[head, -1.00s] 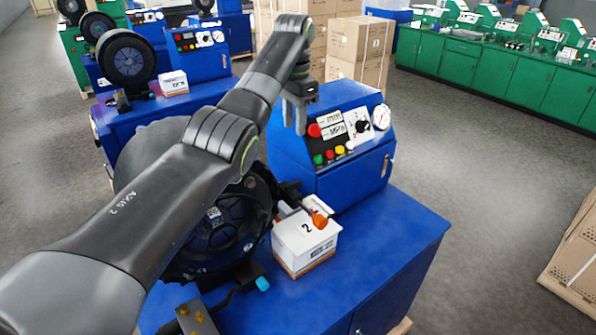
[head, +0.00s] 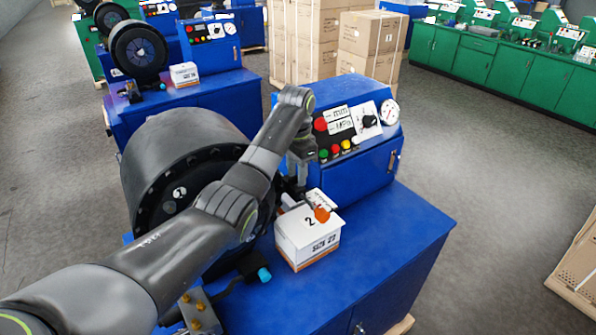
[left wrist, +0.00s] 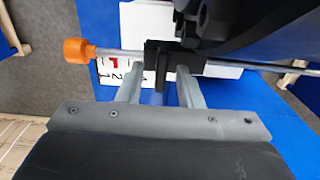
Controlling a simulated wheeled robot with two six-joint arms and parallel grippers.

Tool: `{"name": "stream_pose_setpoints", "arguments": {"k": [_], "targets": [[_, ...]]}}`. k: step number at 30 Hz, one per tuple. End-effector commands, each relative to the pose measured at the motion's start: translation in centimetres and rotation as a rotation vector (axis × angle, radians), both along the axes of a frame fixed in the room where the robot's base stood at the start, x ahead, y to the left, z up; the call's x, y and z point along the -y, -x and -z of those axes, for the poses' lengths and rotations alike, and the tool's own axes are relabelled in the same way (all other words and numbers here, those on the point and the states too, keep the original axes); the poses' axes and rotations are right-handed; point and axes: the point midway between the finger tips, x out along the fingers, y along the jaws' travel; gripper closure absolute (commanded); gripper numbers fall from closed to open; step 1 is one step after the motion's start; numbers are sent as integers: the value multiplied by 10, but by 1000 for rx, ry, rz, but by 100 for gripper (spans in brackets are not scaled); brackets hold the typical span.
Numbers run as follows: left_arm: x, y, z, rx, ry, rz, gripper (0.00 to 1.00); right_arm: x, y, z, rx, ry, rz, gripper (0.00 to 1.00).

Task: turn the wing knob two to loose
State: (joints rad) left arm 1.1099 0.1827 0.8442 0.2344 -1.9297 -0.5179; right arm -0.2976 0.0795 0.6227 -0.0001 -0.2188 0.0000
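The black knob block with a narrow fin (left wrist: 161,72), which looks like the wing knob, shows in the left wrist view on a thin metal rod with an orange end (left wrist: 78,51). In the head view the orange end (head: 322,214) sticks out over a white box marked 2 (head: 308,238). My left gripper (left wrist: 160,82) is open, with one finger on each side of the fin and visible gaps between. In the head view my left gripper (head: 301,178) points down beside the black drum and largely hides the knob. My right gripper is not in view.
The big black crimper drum (head: 170,150) stands close to my left arm. The blue control box (head: 355,170) with buttons and a gauge is just behind the gripper. The blue bench top (head: 395,235) is clear at right. A cyan-tipped lever (head: 264,275) sits in front.

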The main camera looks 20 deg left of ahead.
Motion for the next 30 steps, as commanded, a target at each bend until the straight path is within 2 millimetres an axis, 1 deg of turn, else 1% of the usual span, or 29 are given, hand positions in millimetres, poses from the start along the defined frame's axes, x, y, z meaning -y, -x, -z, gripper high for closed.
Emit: {"name": "stream_pose_setpoints", "arguments": {"k": [1,3,5,9,15,17,25,30], "targets": [[0,0,2,0,0,0,67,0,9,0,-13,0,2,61],[0,1,3,0,0,0,67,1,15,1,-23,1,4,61],[0,1,3,0,0,0,67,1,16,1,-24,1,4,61],[0,1,3,0,0,0,67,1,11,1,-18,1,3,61],[0,0,3,-1,-1,0,93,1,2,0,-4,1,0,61],[0,0,3,-1,-1,0,100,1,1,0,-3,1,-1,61],[0,0,3,0,0,-9,100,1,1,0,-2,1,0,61],[0,0,3,0,0,-59,100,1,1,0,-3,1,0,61]]}}
